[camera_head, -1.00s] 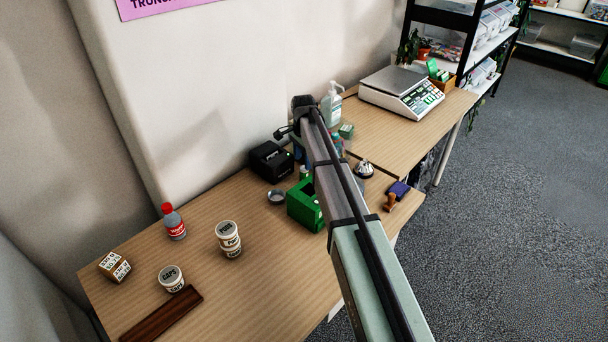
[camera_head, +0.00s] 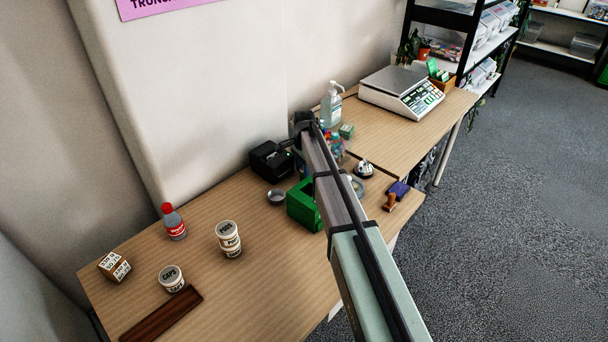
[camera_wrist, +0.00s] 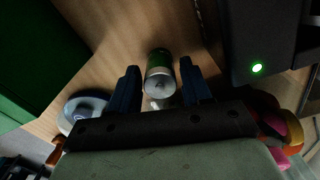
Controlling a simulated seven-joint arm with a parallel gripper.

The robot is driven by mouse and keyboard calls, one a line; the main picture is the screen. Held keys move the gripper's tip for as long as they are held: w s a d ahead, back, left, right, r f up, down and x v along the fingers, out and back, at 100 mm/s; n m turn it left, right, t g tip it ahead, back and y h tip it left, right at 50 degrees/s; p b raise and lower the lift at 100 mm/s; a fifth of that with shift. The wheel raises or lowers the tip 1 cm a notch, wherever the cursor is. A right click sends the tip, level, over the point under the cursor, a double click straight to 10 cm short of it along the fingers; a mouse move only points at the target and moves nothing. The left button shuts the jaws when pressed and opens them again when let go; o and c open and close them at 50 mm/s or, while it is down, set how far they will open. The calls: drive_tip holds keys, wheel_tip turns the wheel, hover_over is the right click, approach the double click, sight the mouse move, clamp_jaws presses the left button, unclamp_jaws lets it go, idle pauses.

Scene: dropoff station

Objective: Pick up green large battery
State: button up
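The green battery (camera_wrist: 159,72) shows in the wrist view as a short cylinder with a green body and a silver end facing the camera. It stands or lies on the wooden table; I cannot tell which for sure. My gripper (camera_wrist: 159,66) has its two dark blue fingers on either side of the battery, with a visible gap on each side. It is open and not closed on anything. In the head view my arm hides the battery and the fingertips.
A green box (camera_head: 301,204) stands close by; its wall fills the left of the wrist view (camera_wrist: 30,50). A black device (camera_head: 270,161) with a green light is at the wrist view's right (camera_wrist: 265,40). A metal dish (camera_head: 276,197) lies near. Colourful items (camera_wrist: 287,132) sit lower right.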

clamp_jaws()
drive_tip(key=shift+r, duration=0.1)
